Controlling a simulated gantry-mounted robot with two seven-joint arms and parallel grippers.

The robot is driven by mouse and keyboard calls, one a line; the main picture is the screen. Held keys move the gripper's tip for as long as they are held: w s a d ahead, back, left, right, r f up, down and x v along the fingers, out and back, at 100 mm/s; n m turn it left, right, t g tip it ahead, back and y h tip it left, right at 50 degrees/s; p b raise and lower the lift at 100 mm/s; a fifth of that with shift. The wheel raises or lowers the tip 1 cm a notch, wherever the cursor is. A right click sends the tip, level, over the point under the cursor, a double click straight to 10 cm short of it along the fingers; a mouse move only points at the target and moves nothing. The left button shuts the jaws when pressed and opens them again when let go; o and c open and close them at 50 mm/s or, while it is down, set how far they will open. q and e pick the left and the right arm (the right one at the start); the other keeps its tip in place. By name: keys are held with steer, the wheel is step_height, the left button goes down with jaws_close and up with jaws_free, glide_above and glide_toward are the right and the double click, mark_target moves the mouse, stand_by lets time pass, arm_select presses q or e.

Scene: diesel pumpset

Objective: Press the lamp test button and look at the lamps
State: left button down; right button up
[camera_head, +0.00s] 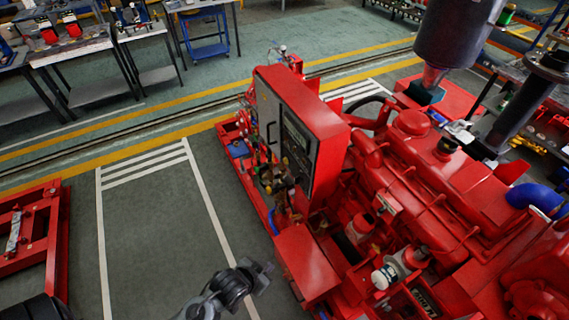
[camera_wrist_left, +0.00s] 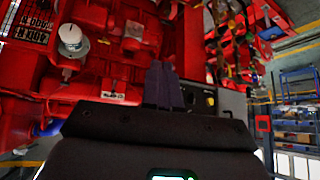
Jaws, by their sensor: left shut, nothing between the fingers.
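The red control panel box (camera_head: 310,115) stands on the pumpset in the head view. Its dark front face (camera_head: 297,150) points left and is seen at a steep angle. The lamp test button and the lamps are too small to tell apart there. My left gripper (camera_head: 268,268) is at the bottom of the head view, in front of and below the panel, apart from it. In the left wrist view its dark fingers (camera_wrist_left: 164,84) are together with nothing between them. A grey panel part (camera_wrist_left: 232,104) shows right of the fingers. My right gripper is in neither view.
The red engine (camera_head: 430,180) fills the right side, with a white-capped part (camera_head: 384,277) low on it. A red frame (camera_head: 50,245) lies at the left. Marked floor (camera_head: 160,230) between them is clear. Workbenches (camera_head: 75,50) stand at the back left.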

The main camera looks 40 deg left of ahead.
mark_target(286, 161)
arm_select(q)
steer(key=w+a+f+m+t+y+b, duration=0.1)
steer(key=w+a+f+t+y+b, duration=0.4)
steer(key=w+a+f, duration=0.75)
steer(key=w+a+r+t+b, duration=0.1)
steer(key=w+a+r+b, duration=0.3)
steer(key=w+a, duration=0.2)
steer(key=w+a+r+t+y+b, duration=0.1)
steer(key=w+a+r+b, duration=0.3)
steer(key=w+a, duration=0.3)
steer(key=a, duration=0.3)
steer(key=shift+a+r+m+b, duration=0.2)
steer(key=shift+m+b, duration=0.1)
steer(key=shift+m, duration=0.1)
steer(key=shift+w, duration=0.1)
steer(key=w+d+b, duration=0.3)
steer(key=w+b, duration=0.3)
steer(key=w, duration=0.2)
steer(key=shift+d, duration=0.2)
